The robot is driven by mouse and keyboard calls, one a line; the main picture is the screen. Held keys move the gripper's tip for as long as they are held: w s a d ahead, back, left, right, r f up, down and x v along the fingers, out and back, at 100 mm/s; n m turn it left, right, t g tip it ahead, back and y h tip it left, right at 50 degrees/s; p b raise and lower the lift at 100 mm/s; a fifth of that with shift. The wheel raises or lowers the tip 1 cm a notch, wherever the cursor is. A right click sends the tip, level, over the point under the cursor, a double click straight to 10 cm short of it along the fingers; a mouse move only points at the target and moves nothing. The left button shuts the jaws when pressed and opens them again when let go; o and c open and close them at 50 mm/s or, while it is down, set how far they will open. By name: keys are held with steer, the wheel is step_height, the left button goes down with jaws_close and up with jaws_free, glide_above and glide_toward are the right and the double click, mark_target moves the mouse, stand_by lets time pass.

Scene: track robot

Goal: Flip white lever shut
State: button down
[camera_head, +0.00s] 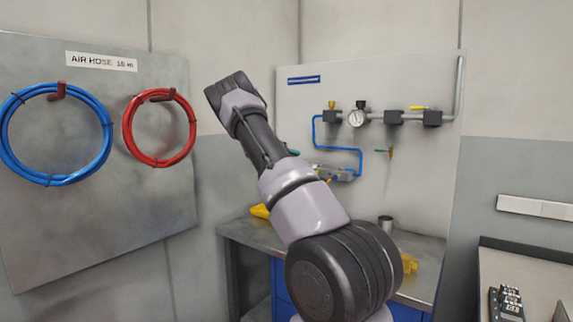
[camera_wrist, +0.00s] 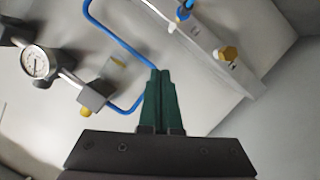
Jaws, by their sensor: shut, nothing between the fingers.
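I cannot make out a white lever for certain in either view. In the wrist view a long pale bar (camera_wrist: 190,35) with a blue fitting (camera_wrist: 184,13) and a brass fitting (camera_wrist: 229,53) lies at the upper right. My gripper (camera_wrist: 160,72) has dark green fingers pressed together with nothing between them. Its tips overlap the blue tube (camera_wrist: 118,33) in the picture; I cannot tell whether they touch. In the head view my arm hides most of the gripper and part of the grey panel (camera_head: 300,105).
A pressure gauge (camera_head: 356,118) and a pipe with valves, one with a yellow handle (camera_head: 418,108), are on the panel. Blue (camera_head: 57,180) and red (camera_head: 127,130) hoses hang left.

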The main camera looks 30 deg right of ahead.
steer(key=shift+w+a+f, duration=0.1)
steer(key=shift+w+a, duration=0.2)
steer(key=shift+w, duration=0.2)
steer(key=shift+w+a, duration=0.3)
steer(key=shift+w, duration=0.2)
glide_toward(316, 167)
steer(key=w+d+r, duration=0.3)
steer(key=w+d, duration=0.1)
steer(key=w, duration=0.1)
steer(key=shift+s+d+f, duration=0.35)
steer(key=shift+s+f, duration=0.2)
steer(key=shift+f, duration=0.2)
steer(key=shift+s+d+f, duration=0.35)
steer(key=shift+s+f, duration=0.15)
steer(key=shift+f, duration=0.25)
steer(key=shift+s+d+n+t+y, duration=0.1)
steer(key=shift+s+n+t+y, duration=0.3)
steer(key=shift+n+t, duration=0.65)
